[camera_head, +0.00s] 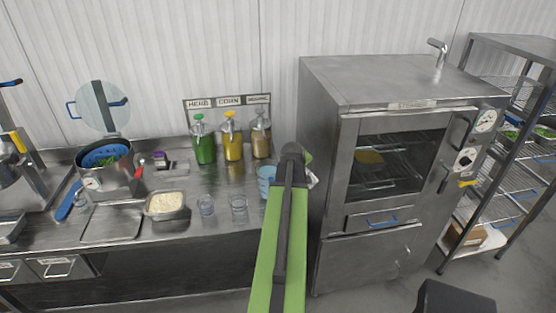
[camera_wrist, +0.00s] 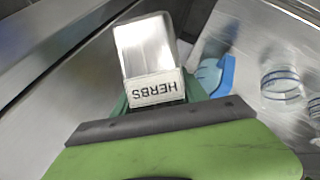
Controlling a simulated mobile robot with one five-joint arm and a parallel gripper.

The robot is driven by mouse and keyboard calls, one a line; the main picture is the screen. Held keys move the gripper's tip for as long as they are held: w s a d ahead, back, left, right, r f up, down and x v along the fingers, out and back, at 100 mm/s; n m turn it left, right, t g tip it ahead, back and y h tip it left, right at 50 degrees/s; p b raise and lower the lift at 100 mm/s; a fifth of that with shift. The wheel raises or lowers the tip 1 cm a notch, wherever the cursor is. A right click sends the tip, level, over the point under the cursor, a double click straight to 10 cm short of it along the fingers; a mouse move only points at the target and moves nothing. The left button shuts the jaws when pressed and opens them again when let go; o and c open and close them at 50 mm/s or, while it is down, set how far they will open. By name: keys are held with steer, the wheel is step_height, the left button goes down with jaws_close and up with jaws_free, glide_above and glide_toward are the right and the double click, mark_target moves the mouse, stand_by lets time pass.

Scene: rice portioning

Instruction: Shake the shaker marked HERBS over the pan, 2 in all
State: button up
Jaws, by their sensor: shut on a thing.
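My gripper (camera_wrist: 156,98) is shut on the shaker marked HERBS (camera_wrist: 146,48). In the wrist view, the shaker is a shiny steel body with a white label that reads upside down. In the head view my arm hides most of the gripper and shaker, in front of the oven's left side. A steel pan (camera_head: 149,213) filled with pale, rice-like grains stands on the counter, well to the left of my gripper.
A blue jug (camera_head: 264,172) stands just left of my arm, with two clear cups (camera_head: 207,206) (camera_head: 239,206) farther left. Green, yellow and brown dispensers (camera_head: 203,143) (camera_head: 232,143) (camera_head: 261,139) stand behind. A steel pot (camera_head: 117,180) is at the left; the oven (camera_head: 322,120) is at the right.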

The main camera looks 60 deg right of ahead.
mark_target(313, 177)
steer(key=s, duration=0.2)
steer(key=s+a+g, duration=0.1)
steer(key=s, duration=0.1)
steer(key=s+g, duration=0.1)
steer(key=s, duration=0.1)
steer(key=shift+s+a+f, duration=0.15)
steer(key=shift+f, duration=0.05)
steer(key=shift+s+f+b, duration=0.45)
steer(key=shift+f+b, duration=0.2)
step_height(313, 177, down, 9)
steer(key=b, duration=0.8)
steer(key=shift+w+n+b, duration=0.2)
steer(key=shift+n+b, duration=0.1)
steer(key=shift+b, duration=0.1)
